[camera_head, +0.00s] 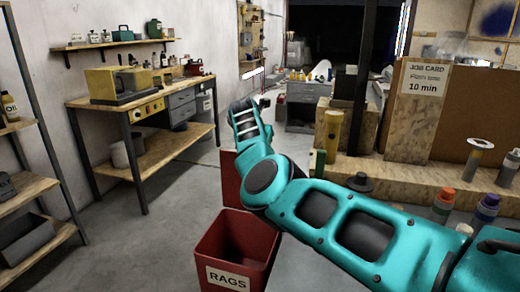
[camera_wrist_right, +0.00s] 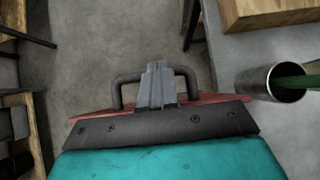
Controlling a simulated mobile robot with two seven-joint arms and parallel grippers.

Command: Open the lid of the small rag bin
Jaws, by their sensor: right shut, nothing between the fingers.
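The small red rag bin (camera_head: 238,250), labelled RAGS, stands on the floor at the lower middle of the head view, its dark inside showing. Its red lid (camera_head: 230,178) stands raised at the bin's back side, partly covered by my right arm. In the wrist view a strip of the red lid (camera_wrist_right: 85,116) and its dark loop handle (camera_wrist_right: 122,90) show beyond my gripper body. My right gripper (camera_wrist_right: 156,68) is shut, its grey fingers overlapping the middle of the handle; I cannot tell whether they touch it. My left gripper is not in view.
A wooden workbench (camera_head: 150,98) stands along the left wall, with a shelf unit (camera_head: 25,188) nearer. A low wooden bench (camera_head: 400,178) with bottles is at the right. A metal cup (camera_wrist_right: 283,84) holding something green is right of the gripper. The floor left of the bin is clear.

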